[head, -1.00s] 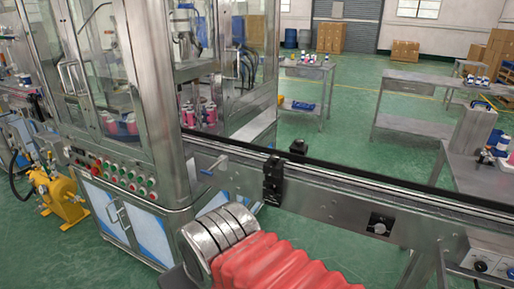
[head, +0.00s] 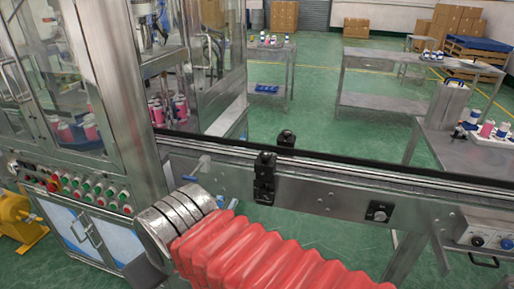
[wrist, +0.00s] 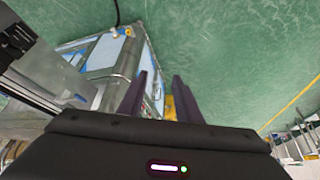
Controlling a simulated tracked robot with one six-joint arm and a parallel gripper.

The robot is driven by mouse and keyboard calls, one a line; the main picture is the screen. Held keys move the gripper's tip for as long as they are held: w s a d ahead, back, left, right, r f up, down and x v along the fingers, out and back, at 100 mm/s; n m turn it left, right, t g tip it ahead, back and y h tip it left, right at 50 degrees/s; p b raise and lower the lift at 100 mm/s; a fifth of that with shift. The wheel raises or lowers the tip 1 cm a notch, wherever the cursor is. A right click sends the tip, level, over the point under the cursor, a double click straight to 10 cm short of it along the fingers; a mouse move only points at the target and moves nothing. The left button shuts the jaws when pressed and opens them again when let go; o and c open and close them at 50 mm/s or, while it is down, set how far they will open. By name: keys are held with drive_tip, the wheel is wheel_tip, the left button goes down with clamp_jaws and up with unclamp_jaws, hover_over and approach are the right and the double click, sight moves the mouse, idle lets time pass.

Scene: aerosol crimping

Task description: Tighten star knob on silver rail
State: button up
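The silver rail (head: 330,193) runs across the head view, from the machine toward the lower right. A black clamp block with dark knobs (head: 265,178) sits on its near side, and another black knob piece (head: 287,138) stands on its far side. A small black knob (head: 379,213) is on a plate farther right; I cannot tell which is the star knob. In the wrist view, a black knob-like part (wrist: 16,38) is at the upper left, beside the rail. My gripper (wrist: 160,88) is open, its dark fingers apart with nothing between them. It is hidden in the head view.
The glass-sided machine (head: 125,100) with a button panel (head: 75,185) stands left. A blue lever (head: 190,176) sticks out from the rail near it. A control box (head: 485,238) is at the right. Green floor (head: 310,100) is open behind the rail.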

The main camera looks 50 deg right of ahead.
drive_tip(key=shift+o, duration=0.5)
drive_tip(key=shift+o, duration=0.7)
drive_tip(key=shift+w+d, duration=0.15)
drive_tip(key=shift+o, duration=1.3)
drive_tip(key=w+d+m+t+h, duration=0.2)
drive_tip(key=w+d+h, duration=0.1)
drive_tip(key=w+d, duration=0.6)
drive_tip(key=d+f, duration=0.1)
drive_tip(key=d, duration=0.3)
drive_tip(key=shift+m+t, duration=0.3)
drive_tip(key=w+d+m+t+h, duration=0.1)
drive_tip(key=w+d+t+h, duration=0.2)
drive_tip(key=d, duration=0.8)
drive_tip(key=m+t+h, duration=0.3)
drive_tip(key=t+h, duration=0.1)
approach(266, 157)
drive_tip(key=w+d, duration=0.1)
drive_tip(key=d, duration=0.1)
drive_tip(key=shift+w+a, duration=0.1)
drive_tip(key=shift+w, duration=0.05)
drive_tip(key=shift+w, duration=0.1)
drive_tip(key=x, duration=1.3)
drive_tip(key=shift+w+f, duration=0.2)
drive_tip(key=shift+w, duration=0.1)
